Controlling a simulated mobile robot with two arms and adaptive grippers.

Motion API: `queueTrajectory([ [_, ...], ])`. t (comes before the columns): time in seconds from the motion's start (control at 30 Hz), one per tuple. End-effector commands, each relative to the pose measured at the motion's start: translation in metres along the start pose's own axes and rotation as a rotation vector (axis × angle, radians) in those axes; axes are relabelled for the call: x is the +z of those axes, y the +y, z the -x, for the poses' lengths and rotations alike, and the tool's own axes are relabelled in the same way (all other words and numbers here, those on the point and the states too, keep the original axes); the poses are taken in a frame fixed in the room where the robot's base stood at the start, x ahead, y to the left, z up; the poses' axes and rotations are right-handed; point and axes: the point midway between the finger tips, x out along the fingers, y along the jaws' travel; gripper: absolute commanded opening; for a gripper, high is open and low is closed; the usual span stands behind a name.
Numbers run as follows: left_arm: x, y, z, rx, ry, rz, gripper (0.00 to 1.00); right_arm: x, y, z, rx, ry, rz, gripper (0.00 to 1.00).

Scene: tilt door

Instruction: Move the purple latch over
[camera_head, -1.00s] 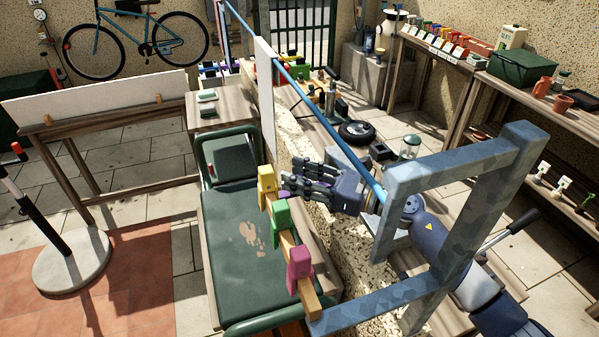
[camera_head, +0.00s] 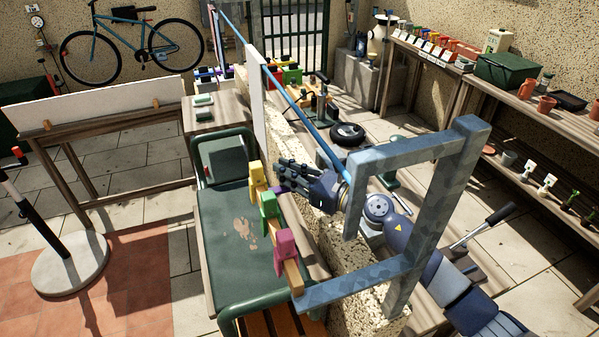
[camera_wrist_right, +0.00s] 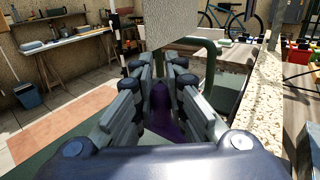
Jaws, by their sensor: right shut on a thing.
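My right gripper (camera_head: 281,177) reaches through the grey-blue frame to the row of latches on a wooden bar. In the right wrist view its fingers (camera_wrist_right: 163,75) are closed around the dark purple latch (camera_wrist_right: 160,103), which shows between and below them. The yellow latch (camera_head: 257,180) stands just left of the fingertips. The green latch (camera_head: 269,204) and pink latch (camera_head: 285,252) sit nearer on the wooden bar (camera_head: 293,279). My left gripper is in neither view.
The grey-blue frame (camera_head: 444,205) surrounds my right forearm. A blue rod (camera_head: 305,107) and a white panel (camera_head: 257,95) stand behind the gripper. A speckled stone wall (camera_head: 352,262) runs below my wrist. A green-topped table (camera_head: 225,270) lies left of the latches.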

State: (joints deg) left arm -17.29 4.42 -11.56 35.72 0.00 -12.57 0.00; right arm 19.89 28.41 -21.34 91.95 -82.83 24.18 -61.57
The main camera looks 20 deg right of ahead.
Motion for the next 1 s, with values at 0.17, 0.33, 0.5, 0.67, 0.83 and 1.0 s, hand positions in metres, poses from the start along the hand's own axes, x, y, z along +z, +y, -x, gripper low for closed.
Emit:
queueTrajectory([
  [0.17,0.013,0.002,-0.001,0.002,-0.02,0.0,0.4,0.005,-0.006,0.002,-0.012,-0.012,0.005,0.0],
  [0.33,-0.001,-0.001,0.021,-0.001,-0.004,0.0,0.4,0.009,-0.011,-0.004,-0.084,-0.009,0.003,0.0],
  [0.5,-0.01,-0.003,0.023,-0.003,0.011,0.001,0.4,0.005,-0.013,-0.005,-0.112,-0.009,0.007,0.0],
  [0.67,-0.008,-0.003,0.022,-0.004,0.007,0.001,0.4,0.005,-0.014,-0.005,-0.114,-0.011,0.008,0.0],
  [0.83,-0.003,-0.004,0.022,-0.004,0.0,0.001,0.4,0.005,-0.015,-0.005,-0.114,-0.011,0.009,0.23],
  [1.0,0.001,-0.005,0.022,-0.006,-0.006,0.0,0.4,0.005,-0.013,-0.005,-0.11,-0.011,0.008,0.35],
])
